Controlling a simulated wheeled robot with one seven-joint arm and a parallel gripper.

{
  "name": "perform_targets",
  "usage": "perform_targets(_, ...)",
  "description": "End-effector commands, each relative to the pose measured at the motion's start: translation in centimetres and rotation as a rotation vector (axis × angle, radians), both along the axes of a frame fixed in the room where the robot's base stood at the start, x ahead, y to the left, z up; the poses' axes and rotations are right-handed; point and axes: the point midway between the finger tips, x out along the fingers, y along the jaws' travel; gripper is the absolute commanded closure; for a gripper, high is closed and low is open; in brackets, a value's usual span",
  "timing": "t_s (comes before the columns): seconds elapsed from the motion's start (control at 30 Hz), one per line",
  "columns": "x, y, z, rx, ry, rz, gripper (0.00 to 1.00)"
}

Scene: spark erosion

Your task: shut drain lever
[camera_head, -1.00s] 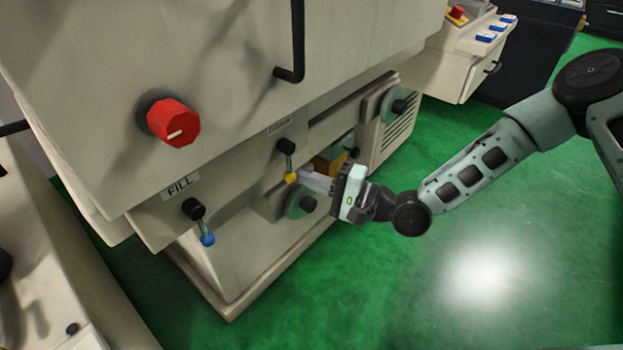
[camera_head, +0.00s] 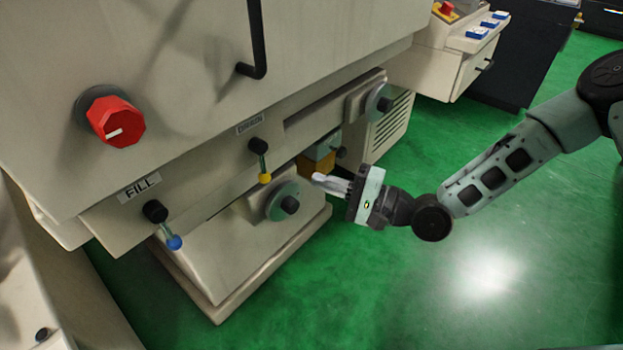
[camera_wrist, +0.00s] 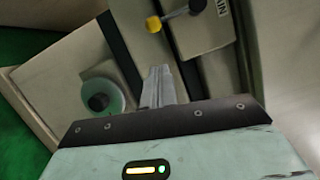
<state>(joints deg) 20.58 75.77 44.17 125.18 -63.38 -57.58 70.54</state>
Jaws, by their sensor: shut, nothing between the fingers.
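The drain lever (camera_head: 261,161) is a short metal rod with a black hub and a yellow ball at its lower end, under a small label on the machine front. It hangs down, tilted slightly. It also shows at the top of the wrist view (camera_wrist: 172,18), with its yellow ball to the left of the hub. My gripper (camera_head: 318,180) is shut and empty, to the right of the yellow ball and apart from it. In the wrist view my closed fingers (camera_wrist: 160,85) point up toward the machine, below the lever's ball.
The fill lever (camera_head: 163,226) with a blue ball is at the lower left, below the red knob (camera_head: 115,121). A grey handwheel (camera_head: 285,201) lies close below my fingers. A yellow block (camera_head: 318,163) is behind them. Green floor is free on the right.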

Motion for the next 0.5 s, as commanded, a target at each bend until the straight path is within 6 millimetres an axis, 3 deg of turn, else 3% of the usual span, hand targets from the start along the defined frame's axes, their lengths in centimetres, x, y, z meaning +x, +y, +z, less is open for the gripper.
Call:
perform_targets(0.23,-1.3,-3.8,-0.2,0.000,0.000,-0.003,1.00)
perform_targets(0.5,-1.9,-5.3,-0.2,-0.001,0.000,0.000,1.00)
